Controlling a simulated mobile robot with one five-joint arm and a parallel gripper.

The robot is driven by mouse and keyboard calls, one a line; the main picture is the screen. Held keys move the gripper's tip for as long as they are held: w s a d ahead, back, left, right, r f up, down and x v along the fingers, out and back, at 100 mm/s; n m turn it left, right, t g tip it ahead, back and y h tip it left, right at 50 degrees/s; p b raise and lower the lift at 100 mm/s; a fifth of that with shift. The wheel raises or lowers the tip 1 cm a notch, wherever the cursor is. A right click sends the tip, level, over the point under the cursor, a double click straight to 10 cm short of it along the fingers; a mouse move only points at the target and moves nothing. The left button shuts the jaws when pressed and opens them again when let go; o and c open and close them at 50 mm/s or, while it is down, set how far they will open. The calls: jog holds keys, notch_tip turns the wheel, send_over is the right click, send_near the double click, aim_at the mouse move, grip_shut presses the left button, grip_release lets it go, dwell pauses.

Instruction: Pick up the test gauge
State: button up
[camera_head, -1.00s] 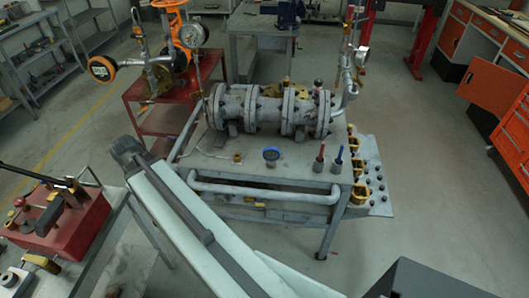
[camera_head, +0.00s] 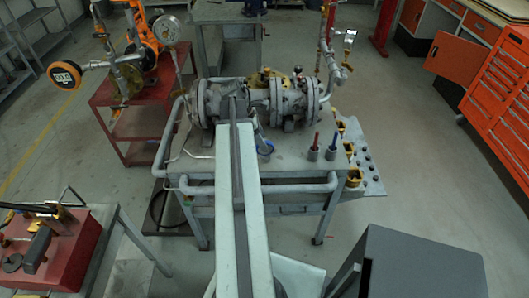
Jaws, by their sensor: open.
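A small gauge with a blue rim (camera_head: 267,149) stands on the grey bench top, in front of the flanged grey valve body (camera_head: 290,100). My arm covers its left side. My arm reaches straight out over the bench's front edge. A narrow grey part of my gripper (camera_head: 258,138) shows just right of the arm, close beside the blue gauge. The rest is hidden behind the arm. The jaws are open, and I cannot tell if they touch the gauge. A white-dial gauge (camera_head: 167,29) and an orange digital gauge (camera_head: 65,76) are mounted on the pipework at left.
Red and blue-handled tools (camera_head: 323,148) stand in holders right of the blue gauge. A pipe rail (camera_head: 290,187) runs along the grey bench's front. A red case (camera_head: 50,250) is at lower left, orange cabinets (camera_head: 498,80) at right. Open floor lies right of the bench.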

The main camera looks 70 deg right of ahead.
jog(key=b+x, duration=0.2)
jog(key=x, duration=0.1)
jog(key=b+x, duration=0.2)
jog(key=x, duration=0.1)
jog(key=shift+s+a+b, duration=0.1)
jog(key=shift+a+b, duration=0.1)
jog(key=shift+b, duration=0.2)
jog(key=shift+r, duration=0.1)
grip_shut()
